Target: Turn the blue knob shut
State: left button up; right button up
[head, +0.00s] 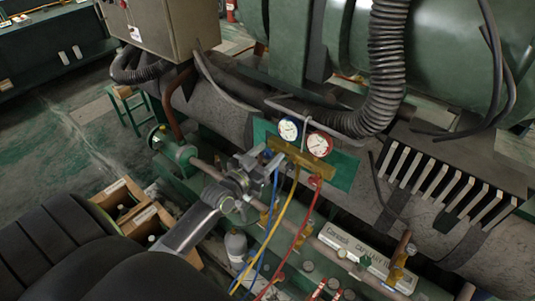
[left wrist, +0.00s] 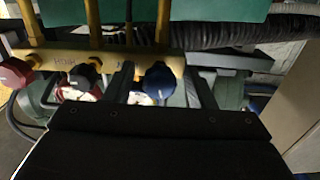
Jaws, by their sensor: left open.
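The brass manifold (head: 287,152) carries a blue-rimmed gauge (head: 290,129) and a red-rimmed gauge (head: 319,144). My left gripper (head: 256,160) is at the manifold's left end in the head view, and the blue knob is hidden there. In the left wrist view the blue knob (left wrist: 160,83) sticks out of the manifold (left wrist: 105,62). It lies between the two spread fingers of my open left gripper (left wrist: 164,84); whether they touch it I cannot tell. A black knob (left wrist: 83,76) and a red knob (left wrist: 15,74) sit farther left. My right gripper is not in view.
Yellow (head: 280,215), blue (head: 272,190) and red (head: 304,222) hoses hang below the manifold. A ribbed black duct (head: 388,65) rises at the right. A pipe with a green flange (head: 181,154) runs close to my left arm. An open crate (head: 125,205) stands at lower left.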

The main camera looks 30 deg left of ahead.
pick_arm(q)
jog(key=shift+w, duration=0.1)
jog(key=shift+c, duration=0.4)
jog(key=c, duration=0.9)
jog(key=m+b, duration=0.3)
jog(key=m, duration=0.2)
jog(key=shift+f+b, duration=0.2)
jog(key=shift+b, duration=0.15)
jog(key=m+b, duration=0.4)
jog(key=m, duration=0.1)
jog(key=shift+m, duration=0.4)
jog(key=m+b, duration=0.3)
jog(key=m, duration=0.1)
jog(key=shift+r+m+b, duration=0.15)
jog(key=shift+m+b, duration=1.55)
jog(key=shift+m, duration=1.1)
